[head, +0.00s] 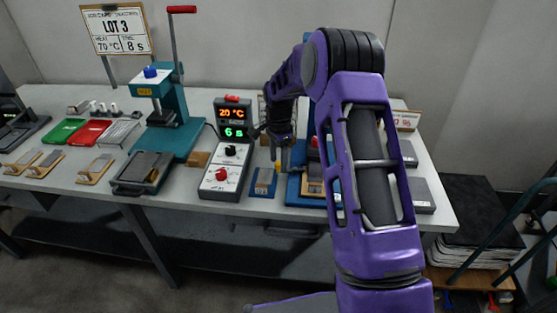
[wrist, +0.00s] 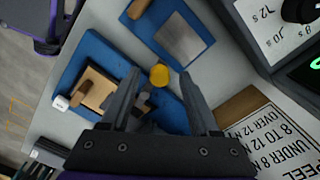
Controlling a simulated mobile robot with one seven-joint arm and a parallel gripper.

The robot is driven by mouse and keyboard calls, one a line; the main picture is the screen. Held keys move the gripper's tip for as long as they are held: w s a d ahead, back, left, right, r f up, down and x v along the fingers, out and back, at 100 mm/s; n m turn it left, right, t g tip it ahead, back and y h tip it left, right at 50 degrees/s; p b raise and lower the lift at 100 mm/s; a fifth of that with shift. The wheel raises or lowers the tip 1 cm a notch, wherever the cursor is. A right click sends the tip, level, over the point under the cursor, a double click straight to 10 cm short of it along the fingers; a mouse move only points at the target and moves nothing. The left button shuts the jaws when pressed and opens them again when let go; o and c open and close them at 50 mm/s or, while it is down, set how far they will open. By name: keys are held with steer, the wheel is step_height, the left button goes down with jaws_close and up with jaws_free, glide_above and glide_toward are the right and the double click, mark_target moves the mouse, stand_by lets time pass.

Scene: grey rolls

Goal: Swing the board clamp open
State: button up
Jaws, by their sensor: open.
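A blue base (wrist: 72,72) in the wrist view carries a wooden block (wrist: 100,90) and dark clamp parts that my fingers partly hide. A yellow knob (wrist: 159,75) shows between my fingertips; it looks like the clamp's handle end, but I cannot tell how it joins on. My gripper (wrist: 160,82) is open, one finger on each side of the knob, with no clear contact. In the head view my gripper (head: 281,152) hangs over the bench above the yellow knob (head: 277,167). My arm hides much of the blue base (head: 293,190) there.
A small blue board (head: 264,181) with a grey plate lies left of the clamp base. Beside it stands a control box (head: 223,180) reading 20 °C and 6 s. A teal press (head: 178,105) stands further left. A lettered sign (wrist: 270,140) is close to my right finger.

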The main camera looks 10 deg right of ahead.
steer(key=shift+c, duration=0.2)
jaws_close()
steer(key=shift+s, duration=0.1)
steer(key=s+n, duration=0.1)
steer(key=n, duration=0.2)
steer(key=shift+s+d+b, duration=0.1)
steer(key=shift+s+b, duration=0.1)
steer(key=shift+b, duration=0.1)
steer(key=n, duration=0.1)
steer(key=s+n, duration=0.1)
steer(key=n, duration=0.2)
steer(key=shift+s+d, duration=0.25)
steer(key=shift+d, duration=0.1)
steer(key=n, duration=0.1)
steer(key=s+d+n, duration=0.1)
steer(key=n, duration=0.1)
steer(key=shift+s+n, duration=0.1)
steer(key=shift+n, duration=0.2)
steer(key=shift+s+d+n, duration=0.2)
steer(key=shift+d+n, duration=0.25)
steer(key=shift+n, duration=0.6)
steer(key=shift+s+d+n, duration=0.2)
steer(key=shift+d+n, duration=0.25)
steer(key=shift+n, duration=0.6)
